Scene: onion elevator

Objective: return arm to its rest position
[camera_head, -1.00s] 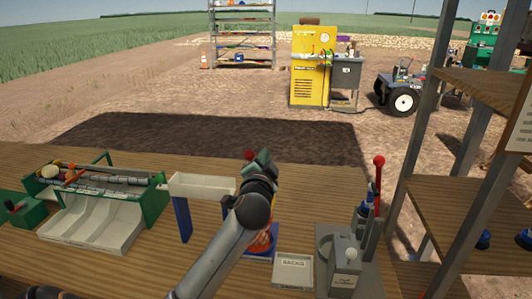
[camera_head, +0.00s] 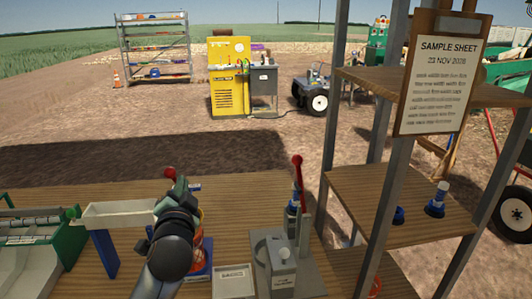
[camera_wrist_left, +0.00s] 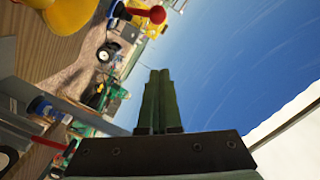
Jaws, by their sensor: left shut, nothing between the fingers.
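My left gripper (camera_head: 178,190) is raised over the wooden table in the head view, in front of an orange container on a blue base (camera_head: 200,262). My forearm hides part of that container. In the left wrist view the two green fingers (camera_wrist_left: 155,100) lie together with nothing between them, pointing toward open sky. My right gripper is in neither view.
A white trough (camera_head: 125,213) on blue legs and a green-sided sorter (camera_head: 70,240) stand at left. A shelf rack (camera_head: 385,180) with a sample sheet (camera_head: 437,75) rises at right.

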